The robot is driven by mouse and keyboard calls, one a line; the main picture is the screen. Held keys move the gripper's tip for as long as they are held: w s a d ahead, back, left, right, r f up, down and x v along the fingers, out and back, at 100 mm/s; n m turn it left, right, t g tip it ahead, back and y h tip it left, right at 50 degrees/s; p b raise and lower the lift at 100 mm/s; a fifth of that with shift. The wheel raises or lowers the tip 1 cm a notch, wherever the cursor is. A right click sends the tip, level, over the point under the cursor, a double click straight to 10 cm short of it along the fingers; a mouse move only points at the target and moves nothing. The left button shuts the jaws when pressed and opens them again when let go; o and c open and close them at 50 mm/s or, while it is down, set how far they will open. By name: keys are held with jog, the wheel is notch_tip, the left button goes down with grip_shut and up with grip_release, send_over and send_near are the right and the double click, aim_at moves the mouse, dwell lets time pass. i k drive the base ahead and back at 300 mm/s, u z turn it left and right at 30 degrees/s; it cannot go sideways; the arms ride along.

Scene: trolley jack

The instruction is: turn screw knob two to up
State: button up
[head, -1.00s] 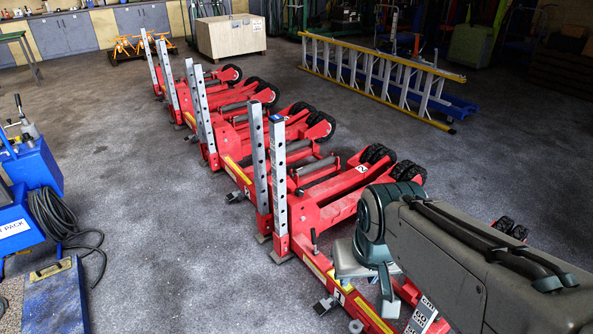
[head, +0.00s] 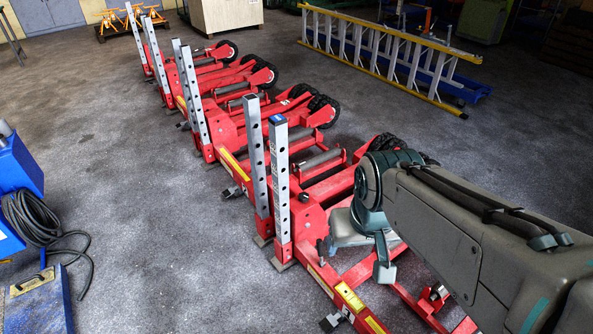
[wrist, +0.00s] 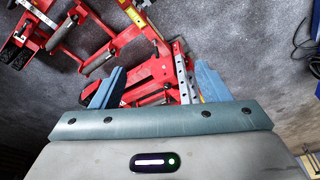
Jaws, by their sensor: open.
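Red trolley jacks with upright perforated silver posts stand in a row; the nearest jack (head: 327,218) is beside my arm. A small dark knob-like part (head: 322,250) stands on its red frame, right of the front post (head: 280,190). I cannot read which knob is number two. In the wrist view, my gripper (wrist: 158,86) has two blue fingers spread wide, with nothing between them. Red jack parts (wrist: 150,75) and a silver post (wrist: 184,75) show beyond the fingers, apart from them. In the head view, my arm hides part of the nearest jack.
A yellow ladder (head: 385,50) stands on its side at the back right. A beige crate (head: 226,15) is at the back. Blue equipment (head: 18,185) with a dark hose (head: 45,225) stands at the left. The grey floor left of the jacks is clear.

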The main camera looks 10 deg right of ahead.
aim_at(303, 196)
jog(key=u, duration=0.2)
jog(key=k, duration=0.45)
jog(key=u, duration=1.3)
jog(key=i, duration=1.55)
jog(key=z, duration=0.7)
jog(key=i, duration=0.9)
jog(key=z, duration=1.45)
jog(key=i, duration=0.35)
jog(key=z, duration=0.25)
